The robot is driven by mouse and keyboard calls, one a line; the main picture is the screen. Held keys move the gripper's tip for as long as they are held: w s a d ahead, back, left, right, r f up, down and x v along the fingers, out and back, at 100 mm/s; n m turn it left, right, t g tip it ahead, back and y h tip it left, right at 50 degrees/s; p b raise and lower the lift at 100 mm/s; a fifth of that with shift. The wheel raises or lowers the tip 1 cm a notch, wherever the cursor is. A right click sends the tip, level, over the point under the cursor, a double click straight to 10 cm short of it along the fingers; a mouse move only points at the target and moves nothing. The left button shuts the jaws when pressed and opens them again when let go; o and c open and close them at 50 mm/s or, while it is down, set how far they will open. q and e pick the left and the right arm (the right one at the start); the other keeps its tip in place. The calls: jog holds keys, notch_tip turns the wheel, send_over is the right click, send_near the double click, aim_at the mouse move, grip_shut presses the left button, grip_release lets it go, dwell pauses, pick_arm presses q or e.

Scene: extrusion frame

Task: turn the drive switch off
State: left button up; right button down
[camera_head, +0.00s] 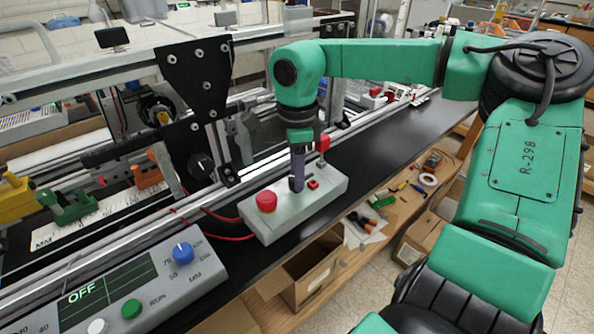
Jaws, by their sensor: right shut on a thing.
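A pale control box (325,196) with a red mushroom button (266,201) and a small red part (313,184) lies on the black bench top. My right gripper (297,184) points down onto the box from above, between those two red parts. It is shut on a small dark part there, which I take to be the drive switch; the fingers mostly hide it, so its position cannot be read. A grey console (205,287) at lower left has a display (100,292) reading OFF. My left gripper is not in view.
The console carries a blue knob (183,252) and a green button (131,308). A black plate (196,80) of the extrusion frame stands left of my right arm. Red cables (225,236) run to the box. The bench top (400,147) is clear behind the box.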

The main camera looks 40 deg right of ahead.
jog(key=shift+c, duration=2.3)
grip_release()
notch_tip(320, 180, up, 15)
jog(key=shift+f, duration=0.15)
